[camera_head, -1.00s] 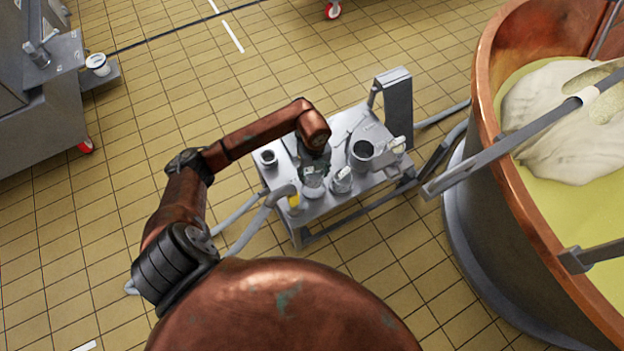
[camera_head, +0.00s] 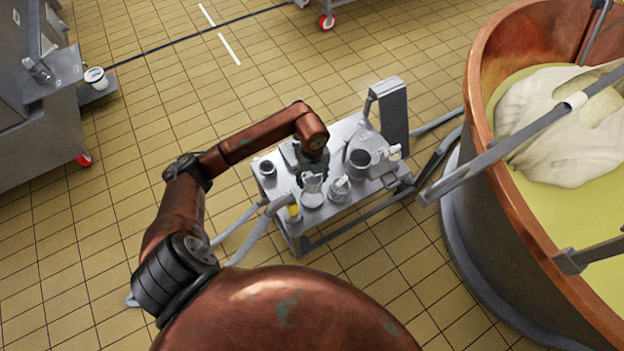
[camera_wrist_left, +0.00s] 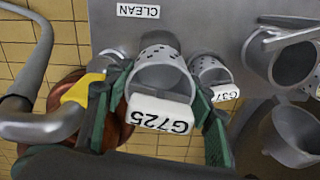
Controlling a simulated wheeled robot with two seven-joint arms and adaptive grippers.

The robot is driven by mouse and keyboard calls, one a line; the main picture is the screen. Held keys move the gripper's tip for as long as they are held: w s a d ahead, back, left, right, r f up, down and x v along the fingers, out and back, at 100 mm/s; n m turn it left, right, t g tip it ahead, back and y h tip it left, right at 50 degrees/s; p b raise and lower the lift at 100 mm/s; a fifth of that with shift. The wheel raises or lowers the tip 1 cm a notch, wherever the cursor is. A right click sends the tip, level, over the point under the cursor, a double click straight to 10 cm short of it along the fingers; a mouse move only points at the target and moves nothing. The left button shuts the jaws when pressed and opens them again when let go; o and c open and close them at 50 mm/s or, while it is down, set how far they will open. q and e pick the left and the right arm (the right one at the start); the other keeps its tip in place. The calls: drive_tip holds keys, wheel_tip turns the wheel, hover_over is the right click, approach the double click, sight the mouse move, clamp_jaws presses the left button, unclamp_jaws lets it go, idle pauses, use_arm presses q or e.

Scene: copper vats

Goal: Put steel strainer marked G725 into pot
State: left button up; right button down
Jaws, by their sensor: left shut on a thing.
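The steel strainer marked G725 (camera_wrist_left: 160,78), a perforated cup with a white label, sits between the green fingers of my left gripper (camera_wrist_left: 160,112) in the left wrist view. The fingers are shut on it. In the head view my left gripper (camera_head: 312,172) is over the steel table, with the strainer (camera_head: 312,192) just in front of it. I cannot tell whether the strainer is clear of the tabletop. A steel pot (camera_head: 359,163) stands to the right on the table, its opening facing up. My right gripper is out of view.
A second labelled strainer (camera_wrist_left: 211,74) stands close to the right of the held one. A small steel cup (camera_head: 267,169) stands at the table's left. A hose with a yellow part (camera_head: 294,211) runs along the front-left edge. The large copper vat (camera_head: 520,190) is at right.

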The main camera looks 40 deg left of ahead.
use_arm(q)
drive_tip(key=shift+r, duration=0.45)
drive_tip(key=shift+r+p, duration=0.2)
drive_tip(key=shift+p, duration=0.25)
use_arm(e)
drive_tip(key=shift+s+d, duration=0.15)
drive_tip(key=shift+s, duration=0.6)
use_arm(q)
drive_tip(key=shift+r, duration=0.15)
drive_tip(key=shift+r, duration=0.1)
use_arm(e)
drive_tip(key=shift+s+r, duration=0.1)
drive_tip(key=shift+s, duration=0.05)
